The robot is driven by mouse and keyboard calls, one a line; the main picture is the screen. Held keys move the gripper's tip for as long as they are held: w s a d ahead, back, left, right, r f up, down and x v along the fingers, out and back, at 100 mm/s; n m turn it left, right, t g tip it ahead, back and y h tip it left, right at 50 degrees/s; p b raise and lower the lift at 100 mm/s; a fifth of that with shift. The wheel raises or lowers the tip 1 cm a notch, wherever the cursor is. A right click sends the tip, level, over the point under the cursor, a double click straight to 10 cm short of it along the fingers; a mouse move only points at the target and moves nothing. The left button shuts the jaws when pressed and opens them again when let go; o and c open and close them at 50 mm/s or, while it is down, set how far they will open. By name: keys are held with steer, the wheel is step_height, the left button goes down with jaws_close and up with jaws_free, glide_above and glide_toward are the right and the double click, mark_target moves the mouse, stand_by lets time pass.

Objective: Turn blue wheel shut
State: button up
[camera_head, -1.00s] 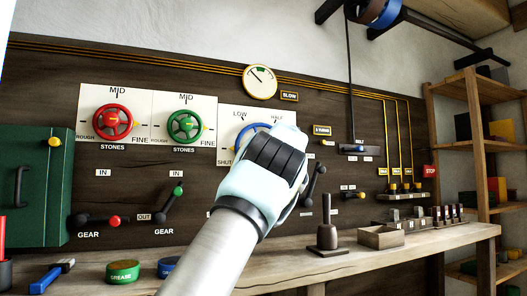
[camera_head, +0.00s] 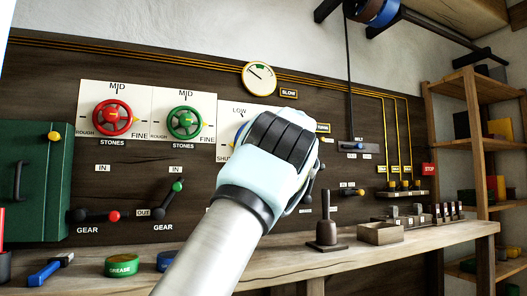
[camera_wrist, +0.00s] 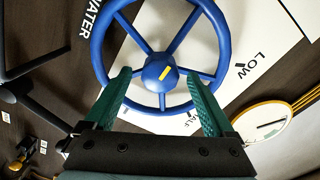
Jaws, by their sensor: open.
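The blue wheel (camera_wrist: 160,73) fills the upper middle of the wrist view, with several spokes and a yellow mark on its hub. It is mounted on a white dial plate with LOW and HALF marks, and the word WATER stands beside it. My gripper (camera_wrist: 160,88) is open, its two green fingers apart on either side of the lower part of the wheel. I cannot tell whether they touch it. In the head view my gripper (camera_head: 285,150) covers most of the wheel and its plate (camera_head: 226,118).
Left of it are a red wheel (camera_head: 112,118) and a green wheel (camera_head: 184,122), with gear levers (camera_head: 166,200) below. A round gauge (camera_head: 260,78) hangs above. The bench (camera_head: 340,262) below holds a dark handled block (camera_head: 326,233) and an open box (camera_head: 381,233).

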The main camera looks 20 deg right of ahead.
steer(key=s+b, duration=0.2)
steer(key=s, duration=0.4)
steer(key=shift+s+d, duration=0.35)
steer(key=shift+s, duration=0.05)
